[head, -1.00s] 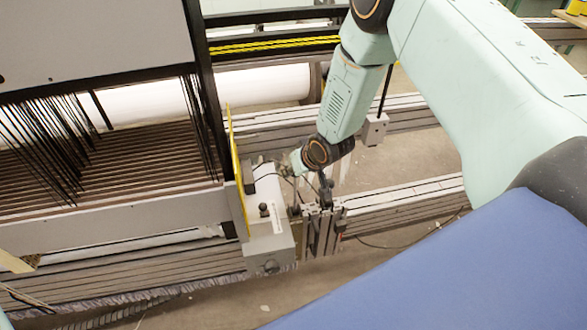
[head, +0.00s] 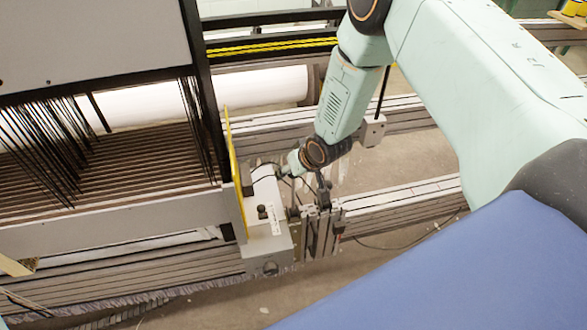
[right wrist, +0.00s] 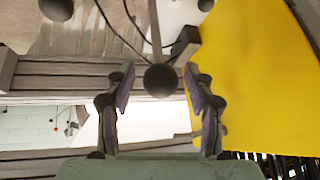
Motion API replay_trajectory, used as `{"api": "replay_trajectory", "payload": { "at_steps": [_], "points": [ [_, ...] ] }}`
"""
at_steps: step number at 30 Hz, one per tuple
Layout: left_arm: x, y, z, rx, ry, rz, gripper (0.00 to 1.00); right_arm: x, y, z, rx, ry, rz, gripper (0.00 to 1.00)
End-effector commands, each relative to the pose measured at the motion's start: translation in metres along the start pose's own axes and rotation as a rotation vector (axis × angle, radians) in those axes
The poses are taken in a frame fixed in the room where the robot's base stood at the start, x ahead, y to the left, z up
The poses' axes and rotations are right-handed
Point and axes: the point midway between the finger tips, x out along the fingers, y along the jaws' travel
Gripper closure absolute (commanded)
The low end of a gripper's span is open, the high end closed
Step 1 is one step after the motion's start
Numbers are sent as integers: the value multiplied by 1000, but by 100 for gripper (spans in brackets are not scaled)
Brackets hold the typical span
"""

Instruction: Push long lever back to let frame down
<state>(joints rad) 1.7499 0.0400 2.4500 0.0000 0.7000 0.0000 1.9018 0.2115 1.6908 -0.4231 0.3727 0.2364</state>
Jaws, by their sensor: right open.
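In the right wrist view a long lever shows as a thin rod with a dark ball knob (right wrist: 160,81). The knob lies between the two fingers of my right gripper (right wrist: 160,95), which are apart, with a gap on each side. Whether the knob is fully within finger depth I cannot tell. In the head view my right gripper (head: 282,171) is small and partly hidden by its wrist, above the grey box at the frame's end (head: 266,248). The loom frame (head: 110,215) with its many dark strips is at the left. My left gripper is out of view.
A yellow panel (head: 234,170) stands just left of my right gripper and fills much of the right wrist view (right wrist: 245,75). A black block (right wrist: 187,43) and cables are close by. Metal rails (head: 400,200) run to the right. Bare floor lies between the rails.

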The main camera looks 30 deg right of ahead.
Motion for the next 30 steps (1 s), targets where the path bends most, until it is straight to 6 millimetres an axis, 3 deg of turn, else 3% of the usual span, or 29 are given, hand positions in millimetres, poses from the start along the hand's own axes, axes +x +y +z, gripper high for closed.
{"api": "replay_trajectory", "payload": {
  "at_steps": [5, 21, 30],
  "points": [
    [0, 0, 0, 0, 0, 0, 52, -14, 0, -1, 2, 1, 0, 46],
    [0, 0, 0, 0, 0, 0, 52, -103, 0, -2, 5, 2, 1, 46],
    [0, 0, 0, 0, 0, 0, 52, -119, 0, -1, 1, 0, 0, 46]
  ]
}}
